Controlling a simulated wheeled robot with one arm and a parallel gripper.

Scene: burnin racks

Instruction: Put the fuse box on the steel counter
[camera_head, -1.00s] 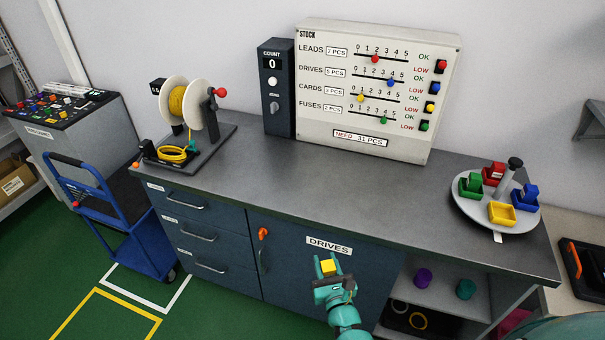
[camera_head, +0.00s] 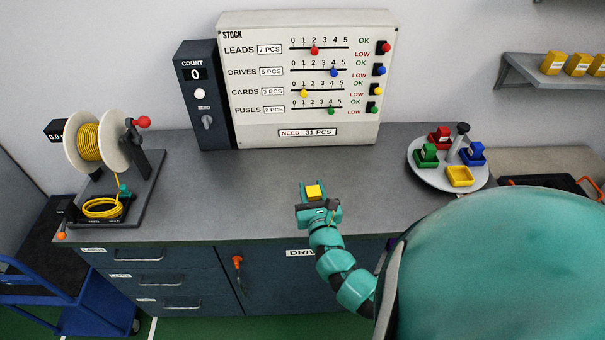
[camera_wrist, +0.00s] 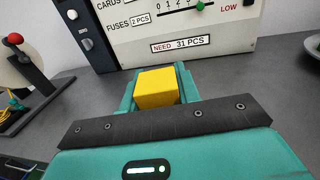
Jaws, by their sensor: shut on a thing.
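My gripper (camera_head: 314,194) is shut on a small yellow box, the fuse box (camera_head: 314,191). In the wrist view the yellow box (camera_wrist: 156,87) sits between the teal fingers, with its lower part hidden by the gripper. The steel counter (camera_head: 270,176) is a long grey top over dark blue drawers and a door. My gripper and the box are over the front part of the counter in the head view; their exact height above it is hard to tell. The counter's bare surface also shows in the wrist view (camera_wrist: 225,80).
A stock board (camera_head: 305,80) and a count unit (camera_head: 200,95) stand at the counter's back. A cable reel (camera_head: 92,145) is at the left. A round tray (camera_head: 428,178) with coloured bins is at the right. The counter's middle is clear.

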